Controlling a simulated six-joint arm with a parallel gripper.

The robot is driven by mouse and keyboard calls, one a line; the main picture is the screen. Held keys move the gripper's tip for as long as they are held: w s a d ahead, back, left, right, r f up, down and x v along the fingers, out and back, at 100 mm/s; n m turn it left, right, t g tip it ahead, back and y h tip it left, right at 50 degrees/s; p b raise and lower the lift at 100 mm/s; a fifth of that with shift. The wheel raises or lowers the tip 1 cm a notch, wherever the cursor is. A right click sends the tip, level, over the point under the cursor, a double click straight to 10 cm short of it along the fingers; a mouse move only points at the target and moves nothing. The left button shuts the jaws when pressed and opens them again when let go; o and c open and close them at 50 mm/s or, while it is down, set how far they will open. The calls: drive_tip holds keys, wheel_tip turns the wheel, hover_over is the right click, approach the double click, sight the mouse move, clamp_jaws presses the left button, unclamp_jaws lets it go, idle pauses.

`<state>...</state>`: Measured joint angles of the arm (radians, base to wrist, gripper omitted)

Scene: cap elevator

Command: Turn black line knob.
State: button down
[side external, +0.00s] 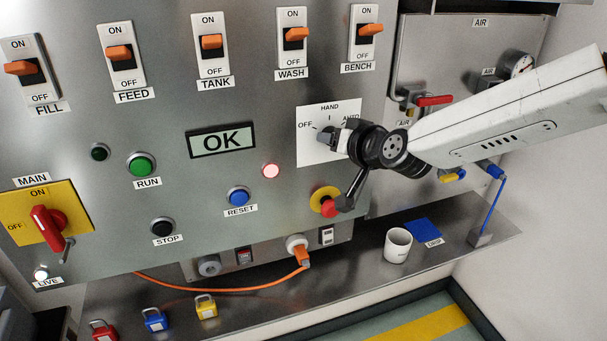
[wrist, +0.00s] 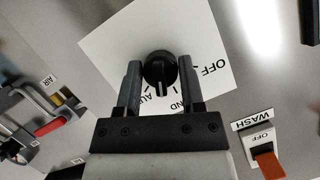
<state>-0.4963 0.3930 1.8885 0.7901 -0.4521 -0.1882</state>
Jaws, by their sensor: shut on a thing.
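The black line knob (wrist: 160,70) is on a white dial plate (side external: 313,150) lettered OFF, HAND and AUTO on the steel panel. In the wrist view it sits between the two fingers of my gripper (wrist: 161,76), which is shut on it. Its grip bar points down in that view, toward the lettering between AUTO and HAND; the exact setting is hard to read. The plate also shows in the wrist view (wrist: 215,45). In the side view my gripper (side external: 326,138) reaches the dial from the right and hides most of the knob.
The orange WASH switch (side external: 294,35) and BENCH switch (side external: 369,30) are above the dial. A red mushroom button on a yellow base (side external: 322,194) is close below my wrist. A red-handled AIR valve (side external: 434,100) is to the right. A white mug (side external: 397,247) stands on the shelf.

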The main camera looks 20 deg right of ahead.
drive_tip(key=shift+a+n+h, duration=0.1)
drive_tip(key=shift+n+h, duration=0.9)
drive_tip(key=shift+n, duration=0.3)
drive_tip(key=n+h, duration=0.2)
drive_tip(key=n, duration=0.1)
drive_tip(key=n+h, duration=0.2)
drive_tip(key=n, duration=0.1)
drive_tip(key=shift+t, duration=0.3)
drive_tip(key=n+h, duration=0.1)
drive_tip(key=n, duration=0.1)
drive_tip(key=shift+f+n+t+h, duration=0.1)
drive_tip(key=shift+n+t+h, duration=0.2)
drive_tip(key=shift+n, duration=0.1)
drive_tip(key=shift+c, duration=1)
unclamp_jaws()
drive_tip(key=v, duration=0.8)
